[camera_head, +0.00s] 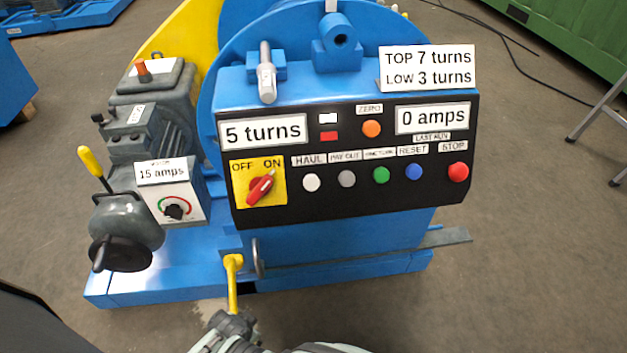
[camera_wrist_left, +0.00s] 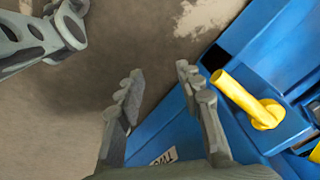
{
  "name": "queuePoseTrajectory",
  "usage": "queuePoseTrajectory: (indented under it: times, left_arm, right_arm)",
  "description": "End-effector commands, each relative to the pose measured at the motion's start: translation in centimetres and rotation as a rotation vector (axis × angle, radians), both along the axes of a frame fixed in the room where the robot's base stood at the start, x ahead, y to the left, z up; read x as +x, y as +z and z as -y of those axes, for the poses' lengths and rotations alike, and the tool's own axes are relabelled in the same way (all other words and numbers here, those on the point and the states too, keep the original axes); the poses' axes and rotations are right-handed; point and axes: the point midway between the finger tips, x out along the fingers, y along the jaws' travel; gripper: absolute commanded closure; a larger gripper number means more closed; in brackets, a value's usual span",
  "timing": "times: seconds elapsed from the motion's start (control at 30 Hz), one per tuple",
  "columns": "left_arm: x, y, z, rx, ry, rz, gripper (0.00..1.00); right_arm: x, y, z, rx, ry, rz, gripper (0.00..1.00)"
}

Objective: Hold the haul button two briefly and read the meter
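The white HAUL button (camera_head: 311,183) is on the black panel (camera_head: 300,212), and nothing touches it. The "0 amps" meter (camera_head: 433,118) is at the panel's upper right, above a LAST RUN label. The "5 turns" display (camera_head: 263,130) is at the upper left. My left gripper (camera_wrist_left: 160,70) is open and empty in the left wrist view, beside a yellow handle (camera_wrist_left: 240,97). Another gripper part (camera_wrist_left: 65,28) shows at that view's top left, its fingertips unclear. In the head view, grey gripper parts show at the bottom edge, below the panel; which arm they belong to is unclear.
The red switch (camera_head: 262,186) is on a yellow OFF/ON plate. Grey, green, blue and red buttons (camera_head: 458,172) continue the row. A "15 amps" box (camera_head: 168,172) stands left.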

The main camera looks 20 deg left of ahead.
Motion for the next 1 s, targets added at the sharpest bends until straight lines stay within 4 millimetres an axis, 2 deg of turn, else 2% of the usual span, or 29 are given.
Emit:
queuePoseTrajectory:
  times: [0.27,0.57,1.0]
  left_arm:
    - [-0.01,0.00,-0.02,0.000,0.000,0.000,0.64]
    - [-0.02,0.00,-0.02,0.000,0.000,0.000,1.00]
    - [-0.03,0.00,-0.03,0.000,0.000,0.000,1.00]
  right_arm:
    - [-0.03,-0.01,0.01,0.000,0.000,0.000,1.00]
    - [-0.03,-0.01,0.01,0.000,0.000,0.000,1.00]
    - [-0.01,-0.01,0.01,0.000,0.000,0.000,1.00]
